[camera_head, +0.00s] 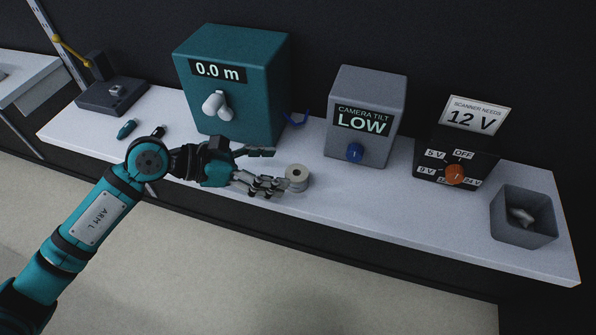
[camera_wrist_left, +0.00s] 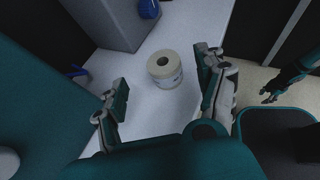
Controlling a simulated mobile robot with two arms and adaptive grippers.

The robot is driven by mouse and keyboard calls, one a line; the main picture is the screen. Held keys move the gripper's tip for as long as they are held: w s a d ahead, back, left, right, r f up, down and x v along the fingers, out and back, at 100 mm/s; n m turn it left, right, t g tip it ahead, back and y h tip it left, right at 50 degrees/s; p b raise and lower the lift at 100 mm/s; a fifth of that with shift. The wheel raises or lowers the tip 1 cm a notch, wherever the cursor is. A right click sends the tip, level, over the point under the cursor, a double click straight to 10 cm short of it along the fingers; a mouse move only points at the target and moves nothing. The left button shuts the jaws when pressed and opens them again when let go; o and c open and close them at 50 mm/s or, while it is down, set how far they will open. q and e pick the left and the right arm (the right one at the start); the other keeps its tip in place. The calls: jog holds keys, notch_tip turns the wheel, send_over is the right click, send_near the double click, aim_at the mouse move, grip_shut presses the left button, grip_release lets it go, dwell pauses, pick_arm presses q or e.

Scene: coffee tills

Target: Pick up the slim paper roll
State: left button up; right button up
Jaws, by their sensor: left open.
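A small pale paper roll (camera_head: 298,177) with a dark core hole stands upright on the white counter (camera_head: 350,200), near its front edge. My left gripper (camera_head: 277,170) is open and empty just left of the roll, fingers pointing at it. In the left wrist view the roll (camera_wrist_left: 165,68) stands ahead, between the lines of the two spread fingers, with clear space on both sides. A small gripper, seemingly my right one (camera_wrist_left: 269,97), shows at the right of that view, away from the roll; its jaws are too small to judge.
Behind the gripper is a teal box (camera_head: 235,85) reading 0.0 m. A grey camera-tilt box (camera_head: 365,115) stands behind the roll. Further right are a black voltage box (camera_head: 455,165) and a grey bin (camera_head: 524,215). Counter right of the roll is clear.

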aim_at(302, 174)
pick_arm(q)
jog(key=shift+w+d+f, duration=0.15)
jog(key=shift+d+f, duration=0.05)
jog(key=shift+d, duration=0.3)
jog(key=shift+d+f+p, duration=0.2)
jog(key=shift+d+p, duration=0.1)
jog(key=p+x, duration=0.1)
jog(key=x, duration=0.2)
jog(key=shift+d+f, duration=0.25)
jog(key=shift+d, duration=0.05)
jog(key=shift+d+f, duration=0.15)
jog(key=shift+d, duration=0.1)
jog(key=shift+f, duration=0.15)
jog(key=c, duration=1.3)
pick_arm(e)
jog(key=shift+w+d+r, duration=0.1)
jog(key=shift+d+r, duration=0.15)
jog(key=shift+r, duration=0.3)
jog(key=shift+w+d+r, duration=0.1)
jog(key=shift+d+r, duration=0.1)
jog(key=shift+r, duration=0.35)
pick_arm(q)
jog(key=shift+c, duration=0.2)
